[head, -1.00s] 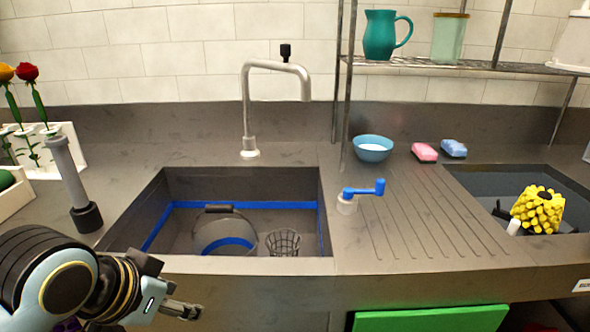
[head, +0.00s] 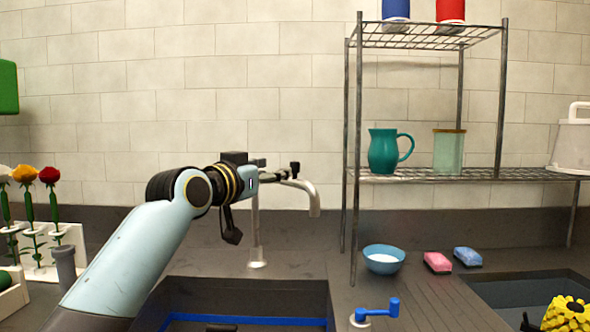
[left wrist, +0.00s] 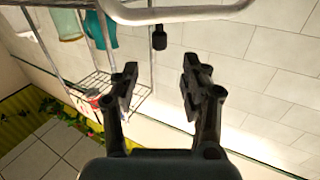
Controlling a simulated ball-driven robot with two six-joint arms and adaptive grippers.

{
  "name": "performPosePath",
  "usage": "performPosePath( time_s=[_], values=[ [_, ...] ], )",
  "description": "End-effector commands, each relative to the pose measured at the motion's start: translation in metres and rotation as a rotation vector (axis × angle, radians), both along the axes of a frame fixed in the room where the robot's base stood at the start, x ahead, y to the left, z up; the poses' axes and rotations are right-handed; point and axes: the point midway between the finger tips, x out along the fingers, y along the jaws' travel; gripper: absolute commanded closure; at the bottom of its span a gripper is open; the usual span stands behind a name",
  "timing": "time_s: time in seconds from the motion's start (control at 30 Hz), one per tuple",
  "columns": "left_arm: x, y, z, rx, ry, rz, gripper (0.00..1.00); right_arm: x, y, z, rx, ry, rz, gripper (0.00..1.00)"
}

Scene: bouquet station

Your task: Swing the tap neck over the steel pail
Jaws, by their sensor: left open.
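The grey tap (head: 257,230) stands behind the left basin. Its neck (head: 313,196) points right in the head view, with the spout turned down; a black knob (head: 295,168) sits on top. My left gripper (head: 275,172) is level with the neck's top and hides part of it. In the left wrist view the fingers (left wrist: 155,78) are apart and empty. The neck (left wrist: 185,13) crosses the top of that view beyond the fingertips, and the knob (left wrist: 159,39) lies between their lines. Only a dark sliver of the pail (head: 221,328) shows at the bottom edge. My right gripper is out of view.
A wire shelf (head: 350,150) with a teal jug (head: 384,152) stands right of the tap. A blue bowl (head: 383,260) and a blue-handled valve (head: 378,311) are on the counter. Flowers in a white rack (head: 70,243) stand at the left.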

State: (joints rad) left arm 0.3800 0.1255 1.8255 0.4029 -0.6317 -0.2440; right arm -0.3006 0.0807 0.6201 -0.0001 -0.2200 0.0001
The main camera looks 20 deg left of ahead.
Motion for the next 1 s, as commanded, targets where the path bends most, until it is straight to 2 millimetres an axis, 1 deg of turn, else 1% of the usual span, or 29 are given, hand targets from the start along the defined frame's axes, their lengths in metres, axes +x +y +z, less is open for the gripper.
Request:
performPosePath(
  time_s=[0.17, 0.3, 0.4, 0.5, 0.6, 0.7, 0.97, 1.0],
  values=[
    [0.028, -0.006, 0.0, -0.002, 0.001, 0.0, 0.55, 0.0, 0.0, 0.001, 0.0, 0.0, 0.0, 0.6],
    [0.057, -0.012, 0.0, -0.003, 0.003, -0.001, 0.55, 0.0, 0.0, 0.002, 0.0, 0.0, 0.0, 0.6],
    [0.074, -0.015, 0.0, -0.001, 0.003, -0.001, 0.55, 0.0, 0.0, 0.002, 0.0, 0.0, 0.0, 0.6],
    [0.087, -0.018, 0.0, -0.002, 0.002, -0.001, 0.55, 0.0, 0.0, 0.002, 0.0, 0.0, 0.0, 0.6],
    [0.095, -0.019, -0.001, 0.001, 0.003, -0.001, 0.55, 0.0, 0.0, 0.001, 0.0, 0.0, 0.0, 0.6],
    [0.099, -0.02, -0.001, 0.001, 0.003, 0.0, 0.55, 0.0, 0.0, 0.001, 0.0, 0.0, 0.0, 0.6],
    [0.1, -0.02, -0.001, 0.001, 0.003, 0.0, 0.55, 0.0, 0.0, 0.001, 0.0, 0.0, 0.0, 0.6],
    [0.1, -0.02, -0.001, 0.001, 0.003, 0.0, 0.6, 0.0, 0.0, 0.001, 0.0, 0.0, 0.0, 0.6]
  ],
)
